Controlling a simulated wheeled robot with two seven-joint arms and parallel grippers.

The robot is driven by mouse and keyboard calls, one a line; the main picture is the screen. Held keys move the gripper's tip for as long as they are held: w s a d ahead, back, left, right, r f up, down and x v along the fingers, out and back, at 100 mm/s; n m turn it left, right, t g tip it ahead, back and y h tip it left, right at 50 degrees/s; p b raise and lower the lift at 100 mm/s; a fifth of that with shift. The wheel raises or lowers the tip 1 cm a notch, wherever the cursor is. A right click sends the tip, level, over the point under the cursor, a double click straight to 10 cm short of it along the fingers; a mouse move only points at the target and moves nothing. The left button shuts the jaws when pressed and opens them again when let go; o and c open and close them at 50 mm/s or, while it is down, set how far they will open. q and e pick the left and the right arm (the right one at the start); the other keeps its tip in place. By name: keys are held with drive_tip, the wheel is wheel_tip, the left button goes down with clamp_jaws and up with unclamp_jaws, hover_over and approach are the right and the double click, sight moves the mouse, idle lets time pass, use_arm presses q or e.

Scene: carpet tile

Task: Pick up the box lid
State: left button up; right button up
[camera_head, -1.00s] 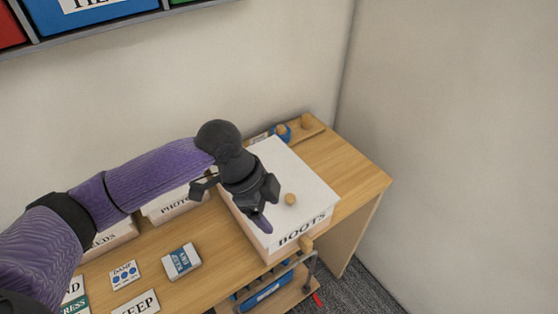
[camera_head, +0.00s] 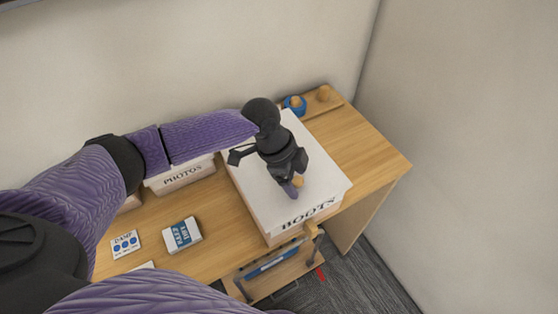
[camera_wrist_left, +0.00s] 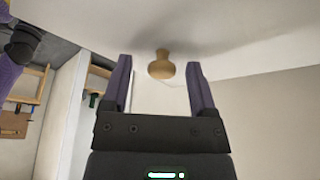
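The white box lid (camera_head: 258,190) lies on the box marked BOOTS (camera_head: 318,209) at the back right of the desk. A round wooden knob (camera_head: 299,181) stands on top of the lid. My left gripper (camera_head: 293,187) is over the lid, with its fingertips at the knob. In the left wrist view the gripper (camera_wrist_left: 159,74) is open, and the knob (camera_wrist_left: 161,64) shows between its two fingers with a gap on each side. The gripper hides part of the lid in the head view. My right gripper is not in view.
A box marked PHOTOS (camera_head: 184,177) stands left of the BOOTS box. A small white-and-blue box (camera_head: 182,235) and a DAMP card (camera_head: 125,244) lie on the desk (camera_head: 225,225). A blue item (camera_head: 295,104) is behind the lid. Walls close off the back and right.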

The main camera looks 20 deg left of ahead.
use_arm(q)
drive_tip(key=shift+w, duration=0.1)
drive_tip(key=shift+c, duration=1.1)
clamp_jaws()
